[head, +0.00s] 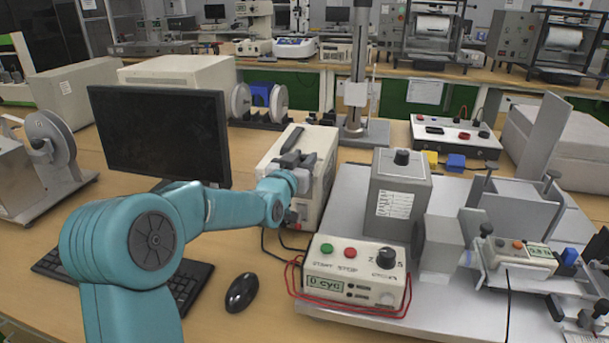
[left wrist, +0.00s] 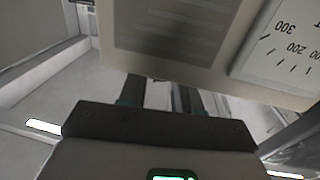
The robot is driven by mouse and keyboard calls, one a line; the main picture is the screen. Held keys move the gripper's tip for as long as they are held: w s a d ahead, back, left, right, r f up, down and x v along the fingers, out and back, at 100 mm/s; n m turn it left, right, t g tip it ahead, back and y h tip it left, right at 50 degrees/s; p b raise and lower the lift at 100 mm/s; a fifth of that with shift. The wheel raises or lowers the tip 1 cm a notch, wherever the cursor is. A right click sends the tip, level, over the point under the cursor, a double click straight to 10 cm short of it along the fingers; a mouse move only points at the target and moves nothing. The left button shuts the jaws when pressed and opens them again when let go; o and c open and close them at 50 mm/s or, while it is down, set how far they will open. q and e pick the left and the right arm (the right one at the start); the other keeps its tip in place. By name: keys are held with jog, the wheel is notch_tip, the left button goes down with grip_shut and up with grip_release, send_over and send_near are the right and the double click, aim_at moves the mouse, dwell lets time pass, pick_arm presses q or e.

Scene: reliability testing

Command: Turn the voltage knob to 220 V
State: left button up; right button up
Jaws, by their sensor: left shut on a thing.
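A beige instrument box (head: 322,170) with a dark handle on top stands on the bench in the middle of the head view. In the left wrist view the box's front (left wrist: 185,25) fills the top, with a meter scale (left wrist: 285,48) marked 200 and 300 at the right. My right gripper is not in view.
A monitor (head: 160,130) stands left of the box. A keyboard (head: 185,285) and a mouse (head: 241,292) lie in front. A control box (head: 355,277) with red cables sits close to the right of my left gripper, on a grey test rig.

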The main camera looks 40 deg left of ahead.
pick_arm(q)
jog(key=shift+a+f+m+t+h+b, duration=0.1)
jog(key=shift+f+m+t+h+b, duration=0.1)
jog(key=shift+m+h+b, duration=0.3)
jog(key=shift+a+f+m+t+h+b, duration=0.1)
jog(key=shift+m+t+h+b, duration=0.2)
jog(key=shift+h, duration=0.4)
jog(key=shift+r, duration=0.1)
jog(key=shift+d, duration=0.1)
jog(key=o, duration=1.1)
jog(key=shift+c, duration=0.2)
jog(key=shift+r, duration=0.1)
jog(key=v, duration=1.6)
jog(key=shift+s, duration=0.2)
jog(key=shift+r, duration=0.1)
